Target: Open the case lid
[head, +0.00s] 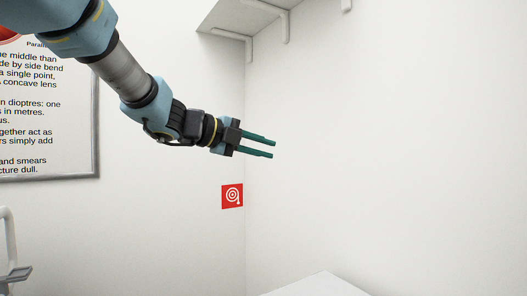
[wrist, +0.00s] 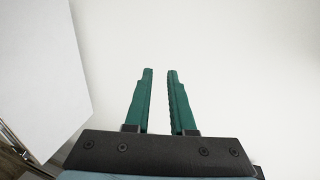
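No case or case lid shows in either view. My gripper (head: 272,149) is held out in the air in the head view, in front of the white walls near the corner. Its two green fingers are parallel with a clear gap between them. In the wrist view my gripper (wrist: 160,72) is open, with nothing between the fingers and only a plain pale surface beyond them.
A white flat top (head: 318,285) shows at the bottom of the head view. A bracketed shelf (head: 232,14) hangs above. A red sign (head: 232,195) and a framed poster (head: 45,110) are on the wall. A white panel (wrist: 40,65) fills the wrist view's left.

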